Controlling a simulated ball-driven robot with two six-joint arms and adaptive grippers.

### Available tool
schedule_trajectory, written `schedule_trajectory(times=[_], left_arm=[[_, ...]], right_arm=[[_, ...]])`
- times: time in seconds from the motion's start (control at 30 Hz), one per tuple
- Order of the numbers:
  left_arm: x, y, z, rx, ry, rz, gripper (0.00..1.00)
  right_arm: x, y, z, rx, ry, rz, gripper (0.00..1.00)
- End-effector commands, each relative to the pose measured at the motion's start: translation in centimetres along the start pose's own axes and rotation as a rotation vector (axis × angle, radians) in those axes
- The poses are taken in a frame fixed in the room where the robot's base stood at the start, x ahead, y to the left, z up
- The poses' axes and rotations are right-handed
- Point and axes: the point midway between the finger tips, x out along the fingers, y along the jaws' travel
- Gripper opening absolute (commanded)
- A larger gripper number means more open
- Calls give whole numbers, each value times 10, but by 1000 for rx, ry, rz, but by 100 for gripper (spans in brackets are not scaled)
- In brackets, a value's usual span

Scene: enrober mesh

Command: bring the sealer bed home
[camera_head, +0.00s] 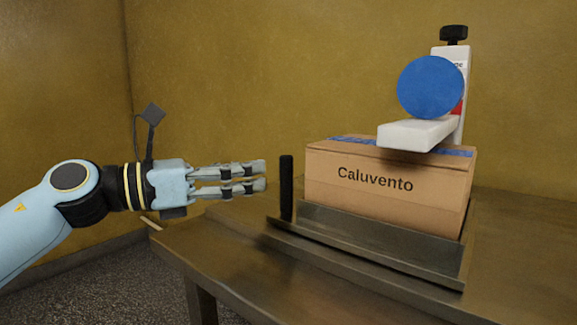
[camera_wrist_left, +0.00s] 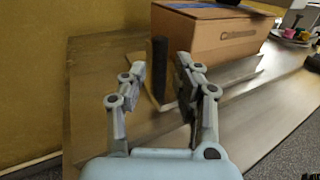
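The sealer bed (camera_head: 365,242) is a low metal tray on the table. A black upright handle (camera_head: 286,188) stands at its left end. A cardboard box (camera_head: 385,185) marked "Caluvento", with blue tape on top, sits on the bed. Above it is the white sealer head (camera_head: 415,134) with a blue disc (camera_head: 431,87). My left gripper (camera_head: 266,175) is open and empty, level, just left of the handle and apart from it. In the left wrist view the handle (camera_wrist_left: 159,70) shows between the two fingertips (camera_wrist_left: 160,77), beyond them. My right gripper is not in view.
The metal table (camera_head: 205,240) has bare room to the left and front of the bed. A mustard wall (camera_head: 230,80) stands behind. In the left wrist view, small coloured items (camera_wrist_left: 296,35) lie at the far right.

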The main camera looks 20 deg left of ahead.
Motion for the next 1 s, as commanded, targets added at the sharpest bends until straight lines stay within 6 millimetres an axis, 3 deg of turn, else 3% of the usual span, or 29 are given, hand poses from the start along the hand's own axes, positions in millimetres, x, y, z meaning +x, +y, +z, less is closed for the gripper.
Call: schedule_trajectory(times=[0.2,0.4,0.8,1.0], left_arm=[[38,0,2,-6,-6,1,30],[62,0,0,-5,-2,1,30],[70,0,0,-3,1,0,30],[70,0,0,-4,1,0,4]], right_arm=[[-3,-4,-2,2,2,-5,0],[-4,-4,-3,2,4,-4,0],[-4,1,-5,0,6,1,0],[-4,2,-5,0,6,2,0]])
